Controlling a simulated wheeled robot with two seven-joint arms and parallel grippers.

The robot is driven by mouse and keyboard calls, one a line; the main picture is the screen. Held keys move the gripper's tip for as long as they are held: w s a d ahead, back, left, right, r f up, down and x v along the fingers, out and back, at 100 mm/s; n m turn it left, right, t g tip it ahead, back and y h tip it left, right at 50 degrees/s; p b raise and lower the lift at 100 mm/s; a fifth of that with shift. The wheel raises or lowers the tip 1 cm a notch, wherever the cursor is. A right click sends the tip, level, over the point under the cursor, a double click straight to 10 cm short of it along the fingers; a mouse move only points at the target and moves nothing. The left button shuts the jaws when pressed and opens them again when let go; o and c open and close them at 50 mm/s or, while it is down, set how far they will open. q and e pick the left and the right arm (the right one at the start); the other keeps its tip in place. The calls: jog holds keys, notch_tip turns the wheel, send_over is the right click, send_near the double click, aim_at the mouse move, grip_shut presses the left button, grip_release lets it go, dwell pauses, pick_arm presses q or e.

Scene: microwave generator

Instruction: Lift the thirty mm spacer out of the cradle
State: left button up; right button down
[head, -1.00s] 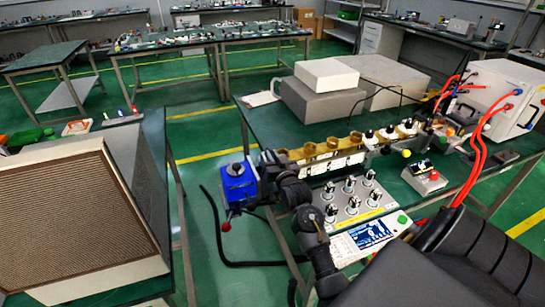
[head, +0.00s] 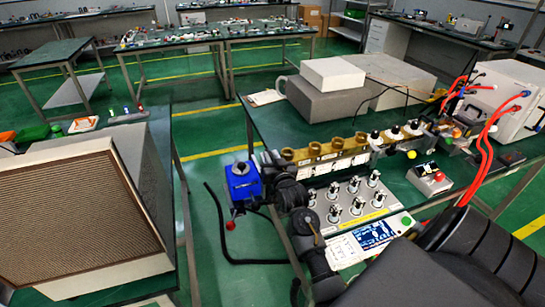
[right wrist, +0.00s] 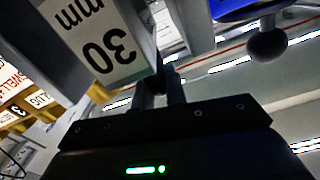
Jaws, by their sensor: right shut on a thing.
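The thirty mm spacer (right wrist: 108,42) shows in the right wrist view as a grey block with a white "30 mm" label, upside down in the picture. My right gripper (right wrist: 122,35) is shut on it, with a grey finger on either side. In the head view my right gripper (head: 268,168) is at the left end of the brass-coloured row (head: 325,150), beside the blue block (head: 242,181). The spacer is hidden there by the gripper and wrist. I cannot tell which part is the cradle, or whether the spacer touches it. My left gripper is not in view.
A grey panel with several black-and-silver knobs (head: 352,200) and a meter with a blue screen (head: 373,236) lie near my right arm. A black cable hangs left of the bench. Grey boxes (head: 325,100) stand behind the row.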

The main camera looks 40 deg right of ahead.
jog(key=shift+f, duration=0.1)
jog(key=c, duration=1.4)
grip_release()
jog(key=shift+o, duration=0.2)
jog(key=b+v, duration=0.2)
jog(key=v, duration=0.8)
jog(key=shift+s, duration=0.4)
jog(key=shift+a, duration=0.15)
